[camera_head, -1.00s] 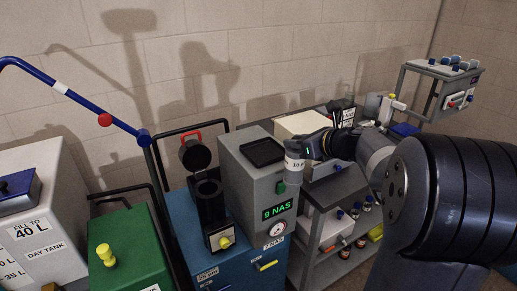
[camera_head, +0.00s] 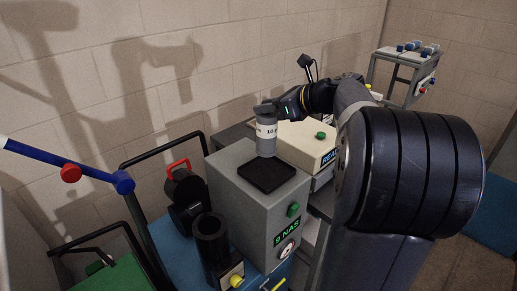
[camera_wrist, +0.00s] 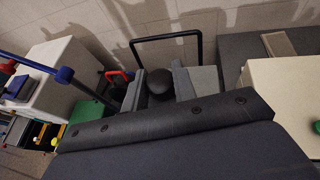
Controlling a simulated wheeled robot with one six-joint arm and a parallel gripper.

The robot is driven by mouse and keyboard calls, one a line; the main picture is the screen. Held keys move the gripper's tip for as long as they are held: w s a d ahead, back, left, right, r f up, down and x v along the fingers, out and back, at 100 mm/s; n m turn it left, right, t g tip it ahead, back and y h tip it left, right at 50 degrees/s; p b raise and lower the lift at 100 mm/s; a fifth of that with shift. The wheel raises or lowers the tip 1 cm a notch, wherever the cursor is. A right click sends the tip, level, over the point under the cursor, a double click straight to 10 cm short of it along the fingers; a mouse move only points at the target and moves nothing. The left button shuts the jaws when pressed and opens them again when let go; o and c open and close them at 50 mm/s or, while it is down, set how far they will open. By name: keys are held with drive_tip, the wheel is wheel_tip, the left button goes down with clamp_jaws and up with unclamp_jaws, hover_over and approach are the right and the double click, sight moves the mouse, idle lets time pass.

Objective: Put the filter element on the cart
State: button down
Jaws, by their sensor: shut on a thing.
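The filter element (camera_head: 266,138), a pale grey cylinder with a white label, hangs upright from my gripper (camera_head: 266,108). It appears over or just behind the black tray on the grey box; the exact gap is unclear. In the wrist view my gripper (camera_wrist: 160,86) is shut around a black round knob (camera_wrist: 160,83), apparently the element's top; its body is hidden. The blue cart (camera_head: 163,242) is at lower left of the element. It carries an open black cylindrical housing (camera_head: 210,240) with its lid (camera_head: 183,188) swung back.
The grey box (camera_head: 238,217) with a "9 NAS" display and black top tray (camera_head: 267,176) stands beside the housing. A cream box (camera_head: 303,143) with a green button is to the right. The black cart rail (camera_head: 160,150) and blue bar (camera_head: 70,170) rise at left.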

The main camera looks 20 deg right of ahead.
sight(277, 131)
wheel_tip(277, 131, down, 8)
drive_tip(key=shift+r, duration=0.15)
idle(0.3)
drive_tip(key=c, duration=1.1)
unclamp_jaws()
drive_tip(key=shift+f, duration=0.2)
drive_tip(key=shift+c, duration=0.2)
drive_tip(key=shift+r, duration=0.1)
drive_tip(key=shift+s+d+r, duration=0.15)
drive_tip(key=b+v, duration=0.1)
drive_tip(key=v, duration=1)
drive_tip(key=shift+s+d, duration=0.25)
drive_tip(key=shift+s, duration=0.05)
drive_tip(key=shift+r, duration=0.1)
